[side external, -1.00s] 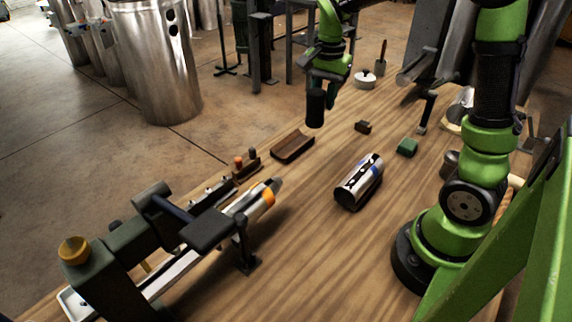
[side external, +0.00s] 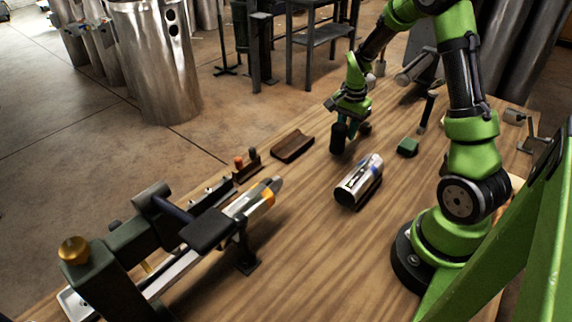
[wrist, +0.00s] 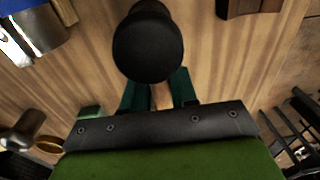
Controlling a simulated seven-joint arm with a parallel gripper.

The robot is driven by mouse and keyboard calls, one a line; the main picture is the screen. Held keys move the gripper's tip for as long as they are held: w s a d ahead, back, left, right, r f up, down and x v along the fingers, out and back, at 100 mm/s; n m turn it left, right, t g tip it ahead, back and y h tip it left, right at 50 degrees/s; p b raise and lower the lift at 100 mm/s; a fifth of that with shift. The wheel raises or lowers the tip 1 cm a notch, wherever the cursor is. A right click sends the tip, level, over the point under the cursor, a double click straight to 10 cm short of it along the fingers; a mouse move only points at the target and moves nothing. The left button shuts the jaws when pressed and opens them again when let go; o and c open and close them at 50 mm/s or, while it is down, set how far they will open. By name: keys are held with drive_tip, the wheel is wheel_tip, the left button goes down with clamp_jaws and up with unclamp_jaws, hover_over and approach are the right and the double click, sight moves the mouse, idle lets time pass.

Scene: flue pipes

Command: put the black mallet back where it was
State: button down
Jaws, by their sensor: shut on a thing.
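My gripper (side external: 350,124) is shut on the black mallet (side external: 338,138) and points down over the wooden bench. The mallet's dark cylindrical head hangs below and left of the fingers in the side view. In the wrist view the mallet's round black face (wrist: 148,45) is just beyond the green fingers (wrist: 158,97). The fingers hide most of its handle. The mallet is low, close to the bench top; I cannot tell whether it touches.
An empty brown wooden cradle (side external: 292,146) lies to the left. A shiny slotted pipe (side external: 359,182) lies in front, and a green block (side external: 408,147) sits to the right. A dark clamp stand (side external: 205,232) fills the front left. Bare bench surrounds the mallet.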

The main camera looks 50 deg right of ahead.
drive_tip(key=shift+f, duration=0.8)
drive_tip(key=shift+f, duration=0.15)
drive_tip(key=c, duration=0.9)
unclamp_jaws()
